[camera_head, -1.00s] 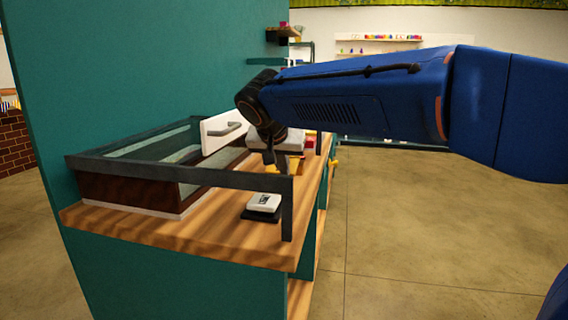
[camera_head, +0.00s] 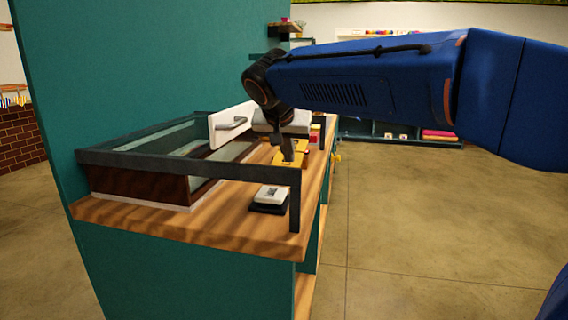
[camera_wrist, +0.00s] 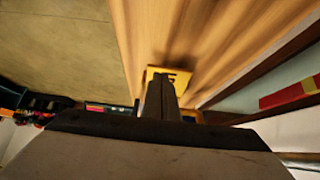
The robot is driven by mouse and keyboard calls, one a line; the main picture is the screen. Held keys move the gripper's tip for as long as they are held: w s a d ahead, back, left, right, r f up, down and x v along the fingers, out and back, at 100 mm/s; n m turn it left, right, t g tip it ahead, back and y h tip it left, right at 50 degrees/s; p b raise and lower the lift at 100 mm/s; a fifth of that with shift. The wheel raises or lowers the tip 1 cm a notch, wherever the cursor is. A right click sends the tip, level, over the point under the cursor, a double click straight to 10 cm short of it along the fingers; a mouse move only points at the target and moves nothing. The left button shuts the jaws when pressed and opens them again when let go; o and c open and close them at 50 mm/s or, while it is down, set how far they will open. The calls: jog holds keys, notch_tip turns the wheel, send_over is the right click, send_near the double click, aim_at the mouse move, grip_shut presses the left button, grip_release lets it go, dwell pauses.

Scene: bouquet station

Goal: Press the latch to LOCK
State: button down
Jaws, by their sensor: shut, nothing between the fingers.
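My gripper (camera_head: 288,156) is shut and empty, pointing down at a yellow plate (camera_head: 279,160) on the wooden counter. In the wrist view the shut fingers (camera_wrist: 162,80) overlap the yellow plate (camera_wrist: 181,71), which bears a dark marking I cannot fully read. Whether the fingertips touch the plate is unclear. A white block with a small dark mark (camera_head: 272,192) sits on a black base on the counter, nearer the camera than my gripper. I cannot tell for certain which of these is the latch.
A dark frame rail (camera_head: 190,164) runs along the counter (camera_head: 180,220), with a post at its near right corner. A brown-walled, glass-topped box (camera_head: 135,182) and an upright white panel with a grey handle (camera_head: 222,127) stand left of my gripper. Open floor lies right.

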jog(key=s+a+r, duration=0.2)
jog(key=s+r, duration=0.3)
jog(key=s, duration=0.3)
jog(key=shift+s+a+r, duration=0.15)
jog(key=shift+a+r, duration=0.2)
jog(key=shift+r, duration=0.05)
jog(key=s+d+f+n+g+y, duration=0.2)
jog(key=s+d+f+n+g, duration=0.1)
jog(key=s+d+f, duration=2.1)
jog(key=s+f, duration=0.1)
jog(key=f, duration=0.5)
jog(key=shift+s+n, duration=0.3)
jog(key=shift+f, duration=0.1)
